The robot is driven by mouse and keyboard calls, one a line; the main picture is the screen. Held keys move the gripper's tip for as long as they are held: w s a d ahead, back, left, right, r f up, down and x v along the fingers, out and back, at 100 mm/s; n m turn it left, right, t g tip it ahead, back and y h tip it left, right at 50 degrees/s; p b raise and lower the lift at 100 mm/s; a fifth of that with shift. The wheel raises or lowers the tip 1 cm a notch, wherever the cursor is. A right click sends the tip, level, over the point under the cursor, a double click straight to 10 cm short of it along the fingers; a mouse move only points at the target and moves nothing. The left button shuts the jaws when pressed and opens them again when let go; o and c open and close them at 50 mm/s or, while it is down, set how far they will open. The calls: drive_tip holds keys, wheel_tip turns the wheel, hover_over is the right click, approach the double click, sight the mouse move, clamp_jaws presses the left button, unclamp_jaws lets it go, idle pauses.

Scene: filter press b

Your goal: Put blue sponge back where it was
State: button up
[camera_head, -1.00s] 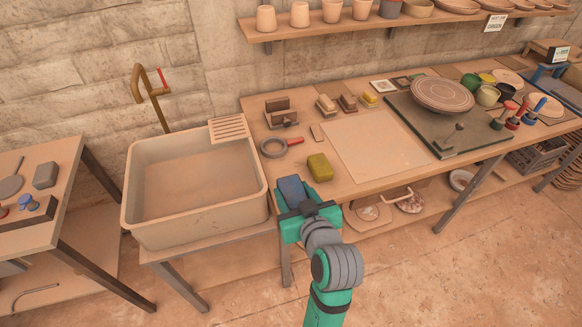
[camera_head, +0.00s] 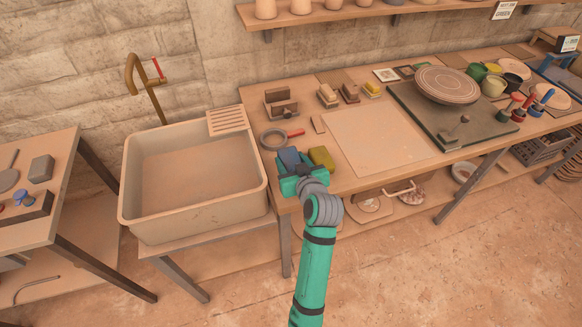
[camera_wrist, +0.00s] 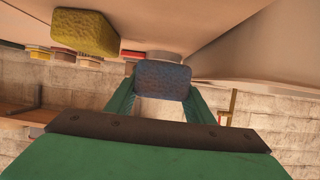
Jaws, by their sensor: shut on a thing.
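The blue sponge (camera_head: 289,158) is in my gripper (camera_head: 293,170), near the front left corner of the long table, between the sink and a yellow-green sponge. The blue sponge (camera_wrist: 162,80) also shows in the wrist view, between the two green fingers of my gripper (camera_wrist: 162,100). The yellow-green sponge (camera_head: 321,157) is just right of it, and shows at the upper left of the wrist view (camera_wrist: 84,33). I cannot tell whether the blue sponge touches the table.
The sink (camera_head: 200,212) with a tap (camera_head: 146,82) stands left of the long table. A ring with a red handle (camera_head: 275,138) lies behind the sponges. A pale board (camera_head: 375,140) lies to their right. Several small blocks (camera_head: 327,95) stand farther back.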

drive_tip(key=shift+w+a+f, duration=0.1)
drive_tip(key=shift+w+f, duration=0.75)
drive_tip(key=shift+f, duration=1.6)
drive_tip(key=shift+f, duration=0.15)
drive_tip(key=o, duration=1)
drive_tip(key=shift+s+r, duration=0.25)
drive_tip(key=v, duration=1.1)
drive_tip(key=shift+s+r, duration=0.15)
drive_tip(key=shift+s, duration=0.15)
